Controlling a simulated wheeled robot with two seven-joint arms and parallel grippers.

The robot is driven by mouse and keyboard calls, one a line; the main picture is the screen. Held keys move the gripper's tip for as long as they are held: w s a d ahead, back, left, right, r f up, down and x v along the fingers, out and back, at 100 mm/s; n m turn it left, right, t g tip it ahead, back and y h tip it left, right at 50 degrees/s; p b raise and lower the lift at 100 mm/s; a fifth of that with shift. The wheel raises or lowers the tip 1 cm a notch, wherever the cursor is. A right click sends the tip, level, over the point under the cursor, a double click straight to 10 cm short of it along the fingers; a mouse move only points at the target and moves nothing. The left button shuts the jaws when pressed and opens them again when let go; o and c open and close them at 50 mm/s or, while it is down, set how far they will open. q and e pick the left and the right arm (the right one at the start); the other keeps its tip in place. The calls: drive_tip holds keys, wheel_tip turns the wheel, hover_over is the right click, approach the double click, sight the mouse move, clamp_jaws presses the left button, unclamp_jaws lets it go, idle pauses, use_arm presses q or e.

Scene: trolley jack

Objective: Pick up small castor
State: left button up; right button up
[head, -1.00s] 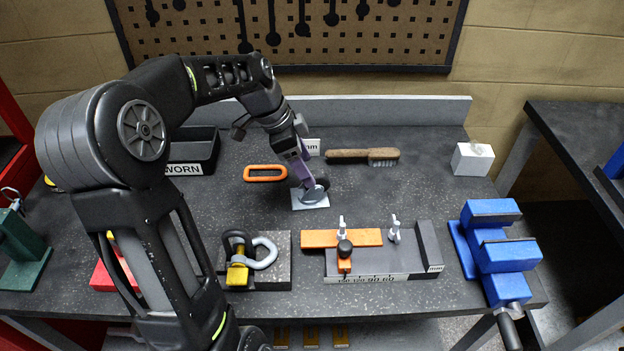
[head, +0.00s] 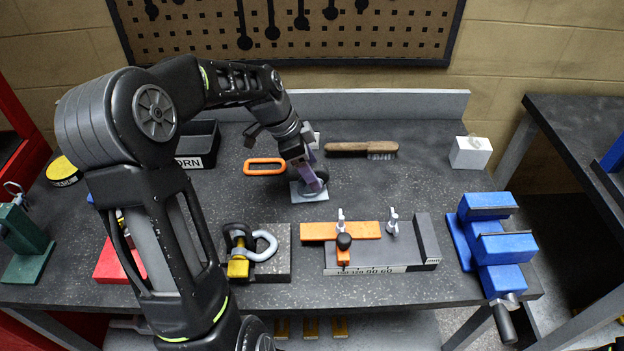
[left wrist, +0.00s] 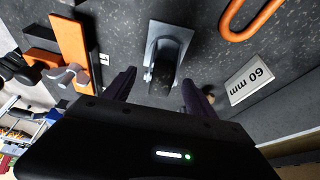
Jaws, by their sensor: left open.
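The small castor shows in the left wrist view as a dark wheel (left wrist: 163,72) on a light grey plate (left wrist: 176,33). It rests on the bench; in the head view its plate (head: 301,193) shows while the wheel is partly hidden by my left gripper. My left gripper (head: 318,182) is open and comes down over the castor from above. In the left wrist view its two dark fingers (left wrist: 154,88) stand on either side of the wheel, with gaps visible. I cannot tell how far down the fingers reach. My right gripper is not in view.
An orange ring (head: 264,166) lies left of the castor. A wood-handled brush (head: 347,148) lies behind to the right. A fixture with an orange bar (head: 318,232) stands in front, and a shackle (head: 262,248) sits front left. A blue vice (head: 490,245) is at right.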

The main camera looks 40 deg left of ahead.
use_arm(q)
drive_tip(key=shift+p+x, duration=0.45)
drive_tip(key=shift+x, duration=1.5)
drive_tip(key=shift+c, duration=0.2)
clamp_jaws()
drive_tip(key=shift+a, duration=0.1)
